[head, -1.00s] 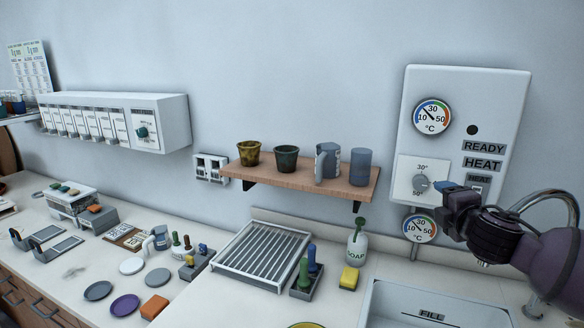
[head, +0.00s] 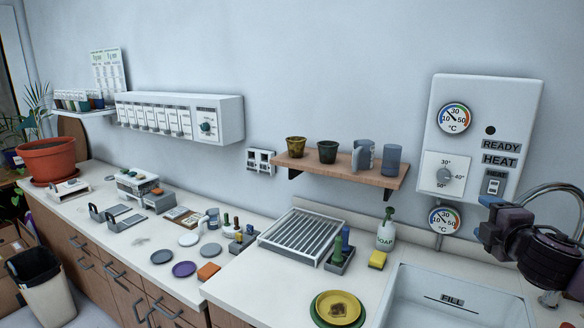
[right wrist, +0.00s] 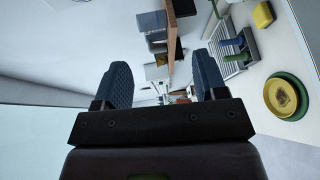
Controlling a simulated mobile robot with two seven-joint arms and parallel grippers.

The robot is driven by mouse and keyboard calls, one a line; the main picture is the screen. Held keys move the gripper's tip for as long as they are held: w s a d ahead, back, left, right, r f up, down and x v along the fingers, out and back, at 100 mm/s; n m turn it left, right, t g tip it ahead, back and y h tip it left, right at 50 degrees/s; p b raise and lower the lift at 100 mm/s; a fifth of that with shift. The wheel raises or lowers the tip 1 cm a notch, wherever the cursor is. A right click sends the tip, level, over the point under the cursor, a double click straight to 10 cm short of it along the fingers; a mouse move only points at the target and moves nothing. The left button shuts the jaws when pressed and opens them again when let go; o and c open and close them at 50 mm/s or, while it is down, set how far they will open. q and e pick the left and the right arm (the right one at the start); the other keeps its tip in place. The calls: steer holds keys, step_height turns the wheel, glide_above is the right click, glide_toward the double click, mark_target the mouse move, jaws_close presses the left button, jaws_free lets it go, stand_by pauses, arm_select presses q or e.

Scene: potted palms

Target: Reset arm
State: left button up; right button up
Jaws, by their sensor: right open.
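My right gripper (head: 484,222) is in the head view at the right, in front of the wall below the heater panel (head: 483,130). In the right wrist view its two blue ridged fingers (right wrist: 164,88) stand well apart with nothing between them. The heater panel has a dial knob (head: 444,175), a switch (head: 494,184) and two round gauges. The gripper is apart from the knob. My left gripper is not in view.
A sink (head: 455,300) lies below the right gripper. A soap bottle (head: 386,232), yellow sponge (head: 377,260), drying rack (head: 300,236) and stacked plates (head: 338,308) are left of it. A wooden shelf (head: 340,172) with cups juts from the wall.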

steer(key=s+a+f+m+g+y, duration=0.1)
steer(key=s+a+f+m+y, duration=0.25)
steer(key=f, duration=0.65)
steer(key=s+a+f+m+y, duration=0.1)
steer(key=s+a+f+m, duration=0.4)
steer(key=f, duration=0.6)
steer(key=s+a+f+m+g+h, duration=0.1)
steer(key=s+f+m, duration=0.3)
steer(key=s+f, duration=0.5)
steer(key=s+a+f+m+g+h+b, duration=0.1)
steer(key=s+a+f+m+g+h, duration=0.1)
steer(key=s+f, duration=0.8)
steer(key=shift+a+m+g, duration=0.6)
steer(key=shift+a+m, duration=0.45)
